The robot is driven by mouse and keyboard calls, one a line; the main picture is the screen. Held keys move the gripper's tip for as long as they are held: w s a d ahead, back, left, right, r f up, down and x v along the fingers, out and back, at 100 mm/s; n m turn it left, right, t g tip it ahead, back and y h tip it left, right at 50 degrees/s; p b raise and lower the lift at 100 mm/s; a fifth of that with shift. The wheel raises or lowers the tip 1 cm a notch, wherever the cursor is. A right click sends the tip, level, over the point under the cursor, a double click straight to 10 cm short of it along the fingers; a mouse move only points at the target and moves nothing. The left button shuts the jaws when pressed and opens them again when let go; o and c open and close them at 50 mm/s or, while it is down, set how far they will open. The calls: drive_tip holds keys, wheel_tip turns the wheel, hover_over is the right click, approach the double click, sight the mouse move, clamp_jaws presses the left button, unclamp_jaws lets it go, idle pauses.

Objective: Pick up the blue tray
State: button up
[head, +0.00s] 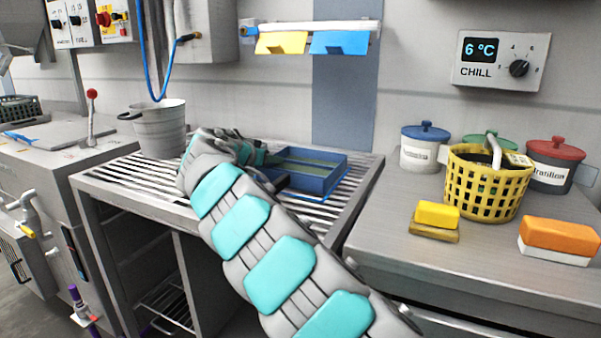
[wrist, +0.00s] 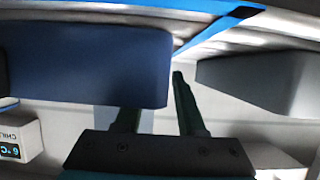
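The blue tray (head: 318,184) is a shallow rectangular open tray with a greenish inside. It sits level on the slatted metal rack, right of my gripper (head: 274,178) in the head view. In the wrist view, which is upside down, a dark blue wall of the tray (wrist: 85,65) fills the upper left. My gripper's two dark fingers (wrist: 157,118) stand apart there. The left finger's tip is hidden behind the blue wall, and the right finger's tip is clear of it. I cannot tell whether either finger touches the tray.
A grey bucket (head: 160,128) stands on the rack (head: 120,180), left of my gripper. A yellow basket (head: 488,187), lidded jars (head: 424,148) and yellow (head: 437,216) and orange (head: 560,234) blocks are on the right counter. The wall is close behind the rack.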

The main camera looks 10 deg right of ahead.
clamp_jaws()
idle(1.4)
